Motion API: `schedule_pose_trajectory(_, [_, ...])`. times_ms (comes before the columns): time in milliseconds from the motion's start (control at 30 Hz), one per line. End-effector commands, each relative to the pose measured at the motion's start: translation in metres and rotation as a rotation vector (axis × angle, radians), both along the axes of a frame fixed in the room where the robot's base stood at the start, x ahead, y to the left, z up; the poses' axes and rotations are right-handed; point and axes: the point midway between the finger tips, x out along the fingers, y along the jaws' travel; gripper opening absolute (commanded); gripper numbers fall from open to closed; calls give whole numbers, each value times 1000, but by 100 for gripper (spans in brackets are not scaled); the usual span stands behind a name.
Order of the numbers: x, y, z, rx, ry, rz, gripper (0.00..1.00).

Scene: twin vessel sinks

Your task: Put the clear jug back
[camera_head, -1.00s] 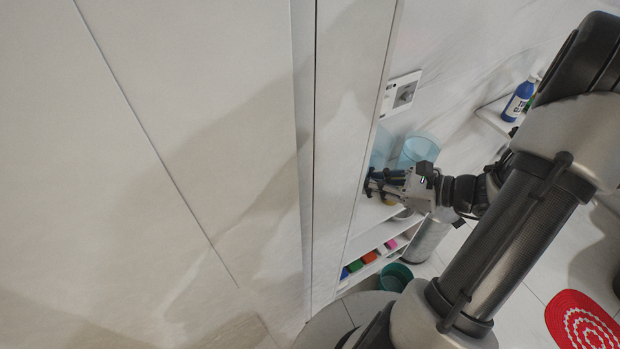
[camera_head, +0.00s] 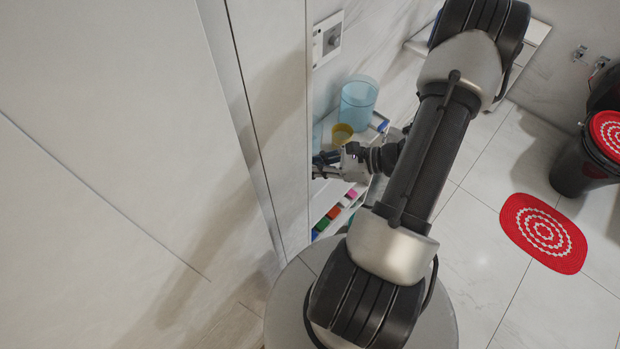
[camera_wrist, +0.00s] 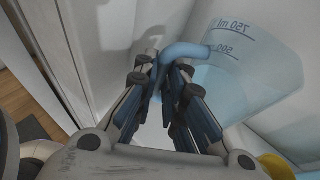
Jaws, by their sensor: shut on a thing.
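The clear jug (camera_wrist: 245,75) has a bluish tint and printed ml marks and fills the right of the wrist view. Its blue handle (camera_wrist: 190,51) runs between my gripper's fingers (camera_wrist: 172,80), which are shut on it. In the head view my gripper (camera_head: 322,166) reaches in at the shelf unit (camera_head: 343,191) beside the white cabinet. There a pale blue sliver of the jug (camera_head: 317,136) shows above the fingers; the cabinet edge hides the rest. I cannot tell whether the jug's base touches a surface.
A translucent blue container (camera_head: 359,103) and a yellow cup (camera_head: 342,133) stand close to my gripper. The tall white cabinet (camera_head: 284,110) stands tight on the left. Coloured items (camera_head: 323,223) fill a lower shelf. A red mat (camera_head: 543,233) lies on the open floor at right.

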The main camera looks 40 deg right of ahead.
Motion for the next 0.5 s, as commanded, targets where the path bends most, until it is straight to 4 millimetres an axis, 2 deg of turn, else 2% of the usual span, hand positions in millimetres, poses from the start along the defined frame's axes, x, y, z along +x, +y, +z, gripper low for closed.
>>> schedule_pose_trajectory(167, [0,0,-10,1,-2,0,0])
schedule_pose_trajectory(400, [0,0,-44,2,0,1,0])
schedule_pose_trajectory(500, [0,0,-50,-2,-3,1,0])
